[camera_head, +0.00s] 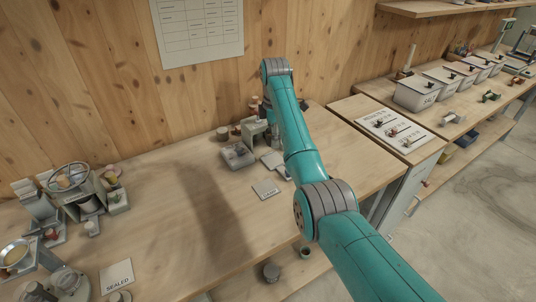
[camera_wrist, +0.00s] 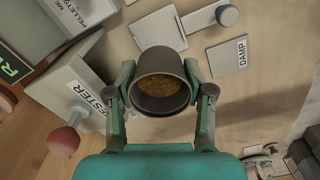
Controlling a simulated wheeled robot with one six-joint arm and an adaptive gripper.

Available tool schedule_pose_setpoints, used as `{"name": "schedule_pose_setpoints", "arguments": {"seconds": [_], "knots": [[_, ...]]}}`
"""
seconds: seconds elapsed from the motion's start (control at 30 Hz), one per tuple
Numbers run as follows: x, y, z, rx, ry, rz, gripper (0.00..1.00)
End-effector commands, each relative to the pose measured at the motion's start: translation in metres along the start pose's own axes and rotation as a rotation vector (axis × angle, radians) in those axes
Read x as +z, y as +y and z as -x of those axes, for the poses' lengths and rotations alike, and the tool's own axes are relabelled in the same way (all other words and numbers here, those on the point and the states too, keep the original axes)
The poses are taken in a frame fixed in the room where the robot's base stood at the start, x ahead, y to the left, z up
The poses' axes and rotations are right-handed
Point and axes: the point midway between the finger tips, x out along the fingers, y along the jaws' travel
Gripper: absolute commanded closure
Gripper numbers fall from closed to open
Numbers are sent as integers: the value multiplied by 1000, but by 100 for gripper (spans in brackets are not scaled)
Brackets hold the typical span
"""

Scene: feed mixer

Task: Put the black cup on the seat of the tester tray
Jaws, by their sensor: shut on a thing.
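The black cup (camera_wrist: 162,78) is in my gripper (camera_wrist: 160,88) in the wrist view, held between the two fingers. Its mouth faces the camera, and yellow-brown grain-like material shows inside. A grey-green block (camera_wrist: 62,92) at the left has a partly hidden label ending in "ESTER". A red-knobbed lever (camera_wrist: 64,141) stands at its side. A light grey plate (camera_wrist: 150,26) lies beyond the cup, partly hidden by it. I cannot tell which surface is the tray's seat. In the head view my arm hides the gripper and cup; a grey tray-like unit (camera_head: 238,156) shows left of it.
A card marked DAMP (camera_wrist: 228,57) lies right of the cup; a card (camera_head: 265,189) also shows in the head view. Grey apparatus (camera_head: 75,190) crowds the bench's left end. A side cabinet with a printed sheet (camera_head: 392,129) stands right. The bench's middle is mostly clear.

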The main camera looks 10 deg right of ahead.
Motion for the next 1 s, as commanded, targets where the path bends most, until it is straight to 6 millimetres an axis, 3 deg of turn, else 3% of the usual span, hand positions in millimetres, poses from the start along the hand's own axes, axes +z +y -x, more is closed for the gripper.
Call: {"name": "schedule_pose_setpoints", "arguments": {"seconds": [0.53, 0.93, 0.97, 1.0], "knots": [[0, 0, -68, -1, 0, 0, 83], [0, 0, -75, -1, 0, 0, 83], [0, 0, -75, 0, 0, 0, 46], [0, 0, -75, 0, 0, 0, 36]]}}
